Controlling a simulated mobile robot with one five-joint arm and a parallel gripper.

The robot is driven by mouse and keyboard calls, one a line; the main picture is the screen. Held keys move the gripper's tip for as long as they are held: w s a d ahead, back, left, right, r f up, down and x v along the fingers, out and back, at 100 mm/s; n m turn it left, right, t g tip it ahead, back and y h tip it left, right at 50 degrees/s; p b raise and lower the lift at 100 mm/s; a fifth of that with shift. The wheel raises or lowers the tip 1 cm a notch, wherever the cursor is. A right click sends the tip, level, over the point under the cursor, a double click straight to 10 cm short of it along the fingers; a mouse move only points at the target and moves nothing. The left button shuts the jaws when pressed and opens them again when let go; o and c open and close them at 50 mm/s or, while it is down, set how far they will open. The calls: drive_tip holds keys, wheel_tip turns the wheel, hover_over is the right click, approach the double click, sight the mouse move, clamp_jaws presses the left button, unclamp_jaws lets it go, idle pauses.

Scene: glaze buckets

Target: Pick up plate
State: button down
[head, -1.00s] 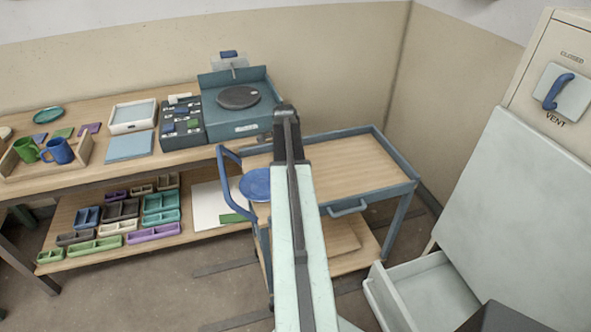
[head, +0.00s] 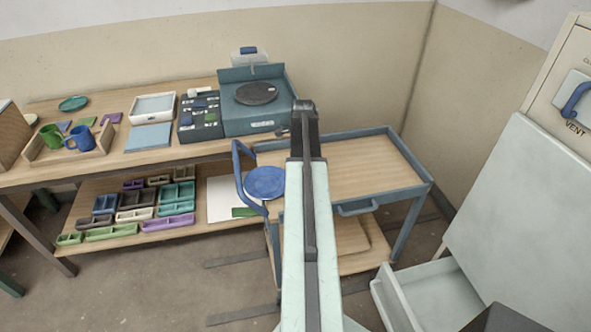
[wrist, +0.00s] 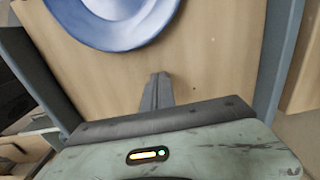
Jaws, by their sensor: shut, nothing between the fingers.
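A round blue plate (head: 265,182) lies on the left end of the wooden cart top (head: 367,168), beside the cart's blue handle. In the wrist view the plate (wrist: 122,40) shows at the top, with a blue rim and a paler middle, cut off by the picture edge. My gripper (wrist: 158,80) is shut and empty over the bare wood, its fingertips just below the plate's rim in the picture and apart from it. In the head view my arm hides the gripper and part of the cart top.
A teal plate (head: 73,103) lies at the back left of the workbench. A tray with mugs (head: 80,137) and a banding wheel (head: 256,93) also stand there. A lower shelf holds several coloured trays (head: 140,198). An open drawer (head: 432,297) juts out at the right.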

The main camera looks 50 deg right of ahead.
wheel_tip(320, 180, up, 9)
drive_tip(key=p, duration=0.7)
drive_tip(key=shift+w+a+r, duration=0.2)
drive_tip(key=shift+a, duration=0.05)
